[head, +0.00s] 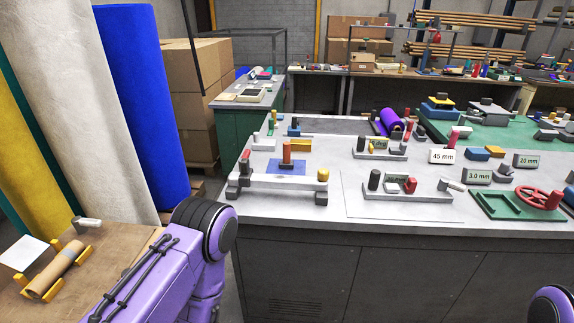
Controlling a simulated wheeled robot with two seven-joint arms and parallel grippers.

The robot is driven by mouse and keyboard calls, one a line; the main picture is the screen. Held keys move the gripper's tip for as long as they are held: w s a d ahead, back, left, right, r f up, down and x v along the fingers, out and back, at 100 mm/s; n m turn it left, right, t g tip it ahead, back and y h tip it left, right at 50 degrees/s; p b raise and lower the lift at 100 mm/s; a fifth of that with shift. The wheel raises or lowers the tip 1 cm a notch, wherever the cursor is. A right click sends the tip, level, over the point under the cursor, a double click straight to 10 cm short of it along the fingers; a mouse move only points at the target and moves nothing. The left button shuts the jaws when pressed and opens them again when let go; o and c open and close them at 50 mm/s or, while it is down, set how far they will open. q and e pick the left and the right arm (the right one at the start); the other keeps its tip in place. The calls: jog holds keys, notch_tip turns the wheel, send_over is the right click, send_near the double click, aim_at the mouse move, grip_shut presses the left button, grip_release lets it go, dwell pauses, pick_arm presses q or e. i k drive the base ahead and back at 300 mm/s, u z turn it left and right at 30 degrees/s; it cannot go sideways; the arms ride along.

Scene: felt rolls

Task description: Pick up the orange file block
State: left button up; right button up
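A small orange-yellow block (494,151) lies toward the back right of the grey workbench (330,238), beside a blue block (476,154). It looks most like the orange file block, but it is too small in the picture to be certain. An orange-brown upright cylinder (287,152) stands on a blue pad at the left of the bench, with a yellow-orange piece behind it. My purple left arm reaches in at the lower left, and a bit of my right arm shows at the lower right corner. Neither gripper is visible.
A red handwheel (533,197) sits on a green plate at the bench's right. Tall felt rolls (143,95) stand at the left, above a wooden table (100,258) holding a cardboard tube (56,269).

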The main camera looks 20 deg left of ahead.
aim_at(286, 163)
jog(key=z, duration=0.85)
jog(key=i, duration=0.6)
jog(key=u, duration=1.15)
